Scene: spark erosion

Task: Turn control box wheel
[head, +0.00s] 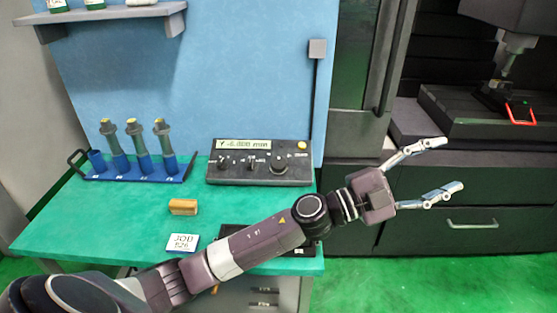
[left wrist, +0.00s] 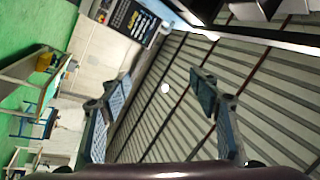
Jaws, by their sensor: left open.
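The control box (head: 229,173) is a dark box with a lit display (head: 244,145), near the back right of the green table. Its display line is only partly legible. A round dark wheel (head: 278,162) sits on the right part of its front panel, with smaller knobs to its left. My left gripper (head: 452,165) is open and empty. It is well to the right of the box, past the table's edge and in front of the dark cabinet. The left wrist view shows its two spread fingers (left wrist: 165,85) with nothing between them. My right gripper is not in view.
My left arm crosses the table's front right, partly hiding a dark flat item (head: 238,232). A machine stands at the right.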

